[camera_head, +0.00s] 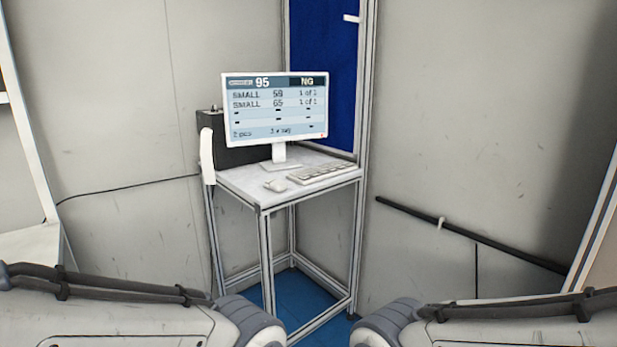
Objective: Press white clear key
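A white keyboard (322,173) lies on the small table in the corner, below and right of the monitor. Its single keys are too small to tell apart, so I cannot pick out a white clear key. The monitor (276,110) is lit and shows "95", "NG" and two "SMALL" rows. My two arms come in at the bottom left and bottom right, well in front of the table. Neither gripper is in view.
The small table (240,187) has a pale top on a metal frame. A white mouse (276,185) lies left of the keyboard. A white handheld device (207,155) hangs at the table's left edge. A dark box (238,150) stands behind the monitor. A black bar (470,234) runs along the right wall.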

